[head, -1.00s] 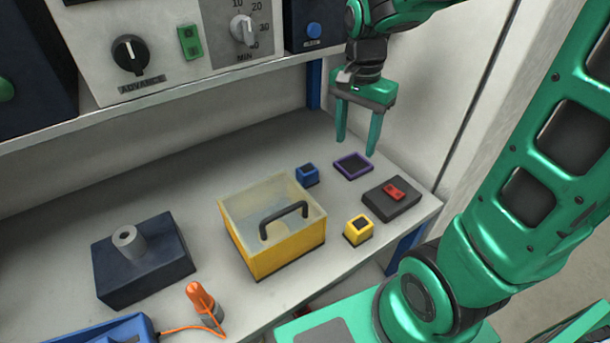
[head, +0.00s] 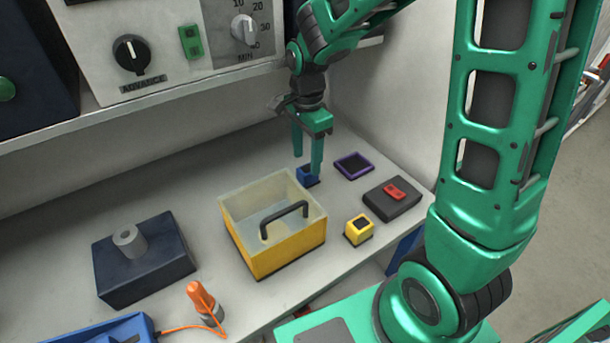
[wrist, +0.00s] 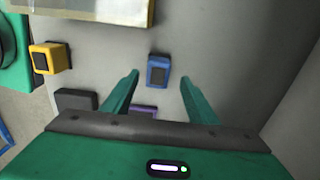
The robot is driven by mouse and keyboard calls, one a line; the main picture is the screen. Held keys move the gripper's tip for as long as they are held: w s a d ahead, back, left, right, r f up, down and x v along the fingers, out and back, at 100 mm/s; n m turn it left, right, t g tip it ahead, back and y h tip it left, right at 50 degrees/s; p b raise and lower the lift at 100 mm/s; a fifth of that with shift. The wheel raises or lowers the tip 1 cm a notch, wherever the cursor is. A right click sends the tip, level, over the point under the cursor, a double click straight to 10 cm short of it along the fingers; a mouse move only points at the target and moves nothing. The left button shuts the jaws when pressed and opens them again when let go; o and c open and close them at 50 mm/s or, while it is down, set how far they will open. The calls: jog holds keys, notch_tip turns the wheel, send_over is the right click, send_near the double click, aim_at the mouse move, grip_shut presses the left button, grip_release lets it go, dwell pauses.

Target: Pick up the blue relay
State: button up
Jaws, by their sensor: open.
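The blue relay (head: 306,176) is a small blue block with a dark top, standing on the shelf behind the clear-and-yellow box. In the head view my gripper's fingers partly cover it. In the wrist view the blue relay (wrist: 158,70) lies ahead of the fingertips, roughly midway between their lines. My gripper (head: 307,176) points down over the relay's area, open and empty. In the wrist view the two green fingers of my gripper (wrist: 160,78) are spread apart with nothing between them.
A yellow-walled box (head: 285,248) with a black handle stands close to the relay. A purple-rimmed square (head: 354,166), a yellow block (head: 358,229) and a dark block with a red switch (head: 393,198) are to the right. The wall rises behind.

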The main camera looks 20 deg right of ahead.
aim_at(308, 168)
notch_tip(308, 168, down, 5)
jog(key=shift+s+d+f, duration=0.1)
jog(key=shift+s, duration=0.05)
jog(key=c, duration=1.2)
